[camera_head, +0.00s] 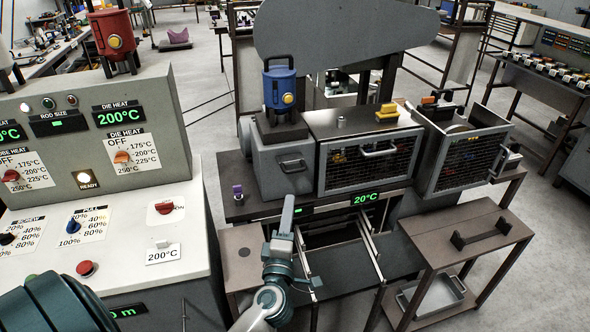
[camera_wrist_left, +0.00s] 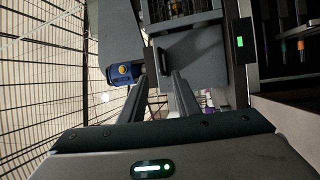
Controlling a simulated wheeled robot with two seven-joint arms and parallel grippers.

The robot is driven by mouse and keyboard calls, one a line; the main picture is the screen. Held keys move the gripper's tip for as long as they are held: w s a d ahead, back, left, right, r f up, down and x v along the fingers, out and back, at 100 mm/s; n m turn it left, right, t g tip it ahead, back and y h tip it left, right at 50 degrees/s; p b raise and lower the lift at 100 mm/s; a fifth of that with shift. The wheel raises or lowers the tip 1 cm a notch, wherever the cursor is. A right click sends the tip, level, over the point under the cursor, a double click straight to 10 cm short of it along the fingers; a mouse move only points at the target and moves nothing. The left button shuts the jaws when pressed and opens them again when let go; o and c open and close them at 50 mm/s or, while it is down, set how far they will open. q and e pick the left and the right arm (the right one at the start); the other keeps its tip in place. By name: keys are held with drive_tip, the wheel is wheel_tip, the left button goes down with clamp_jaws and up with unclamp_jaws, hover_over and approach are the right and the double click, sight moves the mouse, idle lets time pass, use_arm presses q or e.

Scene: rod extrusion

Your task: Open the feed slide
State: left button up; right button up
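The task names a feed slide, but no part in view is labelled so. A grey block (camera_head: 284,160) with a small bar handle (camera_head: 293,166) on its front stands at the left of the machine, under a blue motor unit (camera_head: 280,88). My left gripper (camera_head: 288,203) points up just below that handle, apart from it in the head view. In the left wrist view its two grey fingers (camera_wrist_left: 163,85) stand apart with a gap between them. The blue unit also shows there (camera_wrist_left: 122,72), beside a grey panel (camera_wrist_left: 195,58). My right gripper is not in view.
Mesh-fronted covers (camera_head: 370,158) with a handle stand right of the grey block. A green 20°C display (camera_head: 366,198) sits below, above two rails (camera_head: 340,255). A control console (camera_head: 100,190) is on the left.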

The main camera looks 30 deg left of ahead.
sight(295, 170)
use_arm(q)
drive_tip(key=p+x, duration=0.2)
drive_tip(key=x, duration=1.2)
drive_tip(key=shift+w+a, duration=0.1)
drive_tip(key=shift+w, duration=0.1)
clamp_jaws()
